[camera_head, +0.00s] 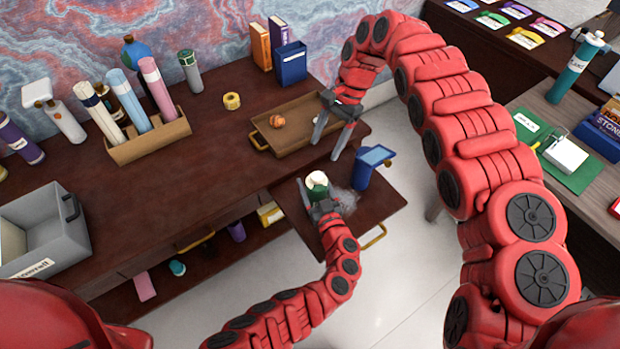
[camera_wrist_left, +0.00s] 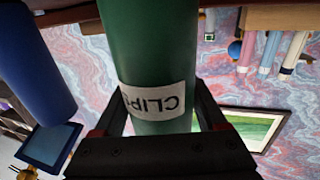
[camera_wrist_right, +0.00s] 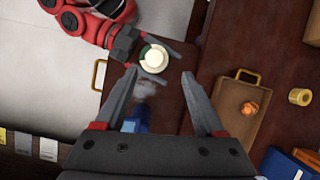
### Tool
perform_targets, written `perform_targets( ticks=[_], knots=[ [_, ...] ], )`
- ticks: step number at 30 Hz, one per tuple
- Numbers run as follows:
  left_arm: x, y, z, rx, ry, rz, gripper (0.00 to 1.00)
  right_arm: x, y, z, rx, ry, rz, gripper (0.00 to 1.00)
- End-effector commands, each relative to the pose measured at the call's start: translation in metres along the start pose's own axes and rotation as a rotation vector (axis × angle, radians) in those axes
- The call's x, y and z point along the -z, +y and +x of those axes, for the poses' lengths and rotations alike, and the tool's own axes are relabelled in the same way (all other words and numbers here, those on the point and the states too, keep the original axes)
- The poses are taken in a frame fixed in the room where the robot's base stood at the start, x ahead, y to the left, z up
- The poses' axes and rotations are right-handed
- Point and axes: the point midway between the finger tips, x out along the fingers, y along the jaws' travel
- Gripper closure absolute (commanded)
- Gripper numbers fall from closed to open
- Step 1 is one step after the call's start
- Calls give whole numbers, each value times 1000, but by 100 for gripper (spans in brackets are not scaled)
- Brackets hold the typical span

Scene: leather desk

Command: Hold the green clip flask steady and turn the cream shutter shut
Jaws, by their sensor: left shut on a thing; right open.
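My right gripper (camera_head: 333,131) is open and empty, higher up and behind the flask. Its fingers (camera_wrist_right: 158,82) are apart, pointing toward the flask without touching it.
A blue flip-lid container (camera_head: 364,172) stands right of the flask on the board (camera_head: 385,205). A tan tray (camera_head: 290,112) with an orange ball lies behind. A tube rack (camera_head: 150,140), yellow tape roll (camera_head: 232,101) and grey bin (camera_head: 45,235) stand left.

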Motion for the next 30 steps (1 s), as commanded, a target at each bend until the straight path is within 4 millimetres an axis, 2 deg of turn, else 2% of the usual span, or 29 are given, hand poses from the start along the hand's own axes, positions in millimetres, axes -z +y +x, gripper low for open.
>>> perform_targets(
  ticks=[5, 8, 15, 20, 23, 27, 30],
  knots=[
    [0, 0, 0, 0, 1, 0, 92, -3, -13, 26, 152, -147, -284, 29],
    [0, 0, 0, 0, 1, 0, 92, -6, -22, 39, 302, -216, -499, 29],
    [0, 0, 0, 0, 0, 0, 92, -6, -28, 48, 736, -198, -980, 29],
    [0, 0, 0, 0, 0, 0, 92, 0, -18, 45, 1031, -26, -1257, 29],
    [0, 0, 0, 0, 0, 0, 92, 4, -6, 42, 1195, 148, -1407, 29],
    [0, 0, 0, 0, 0, 0, 92, 9, 17, 37, 1369, 471, -1584, 29],
    [0, 0, 0, 0, 0, 0, 92, 12, 36, 36, 1431, 720, -1679, 29]
  ],
)
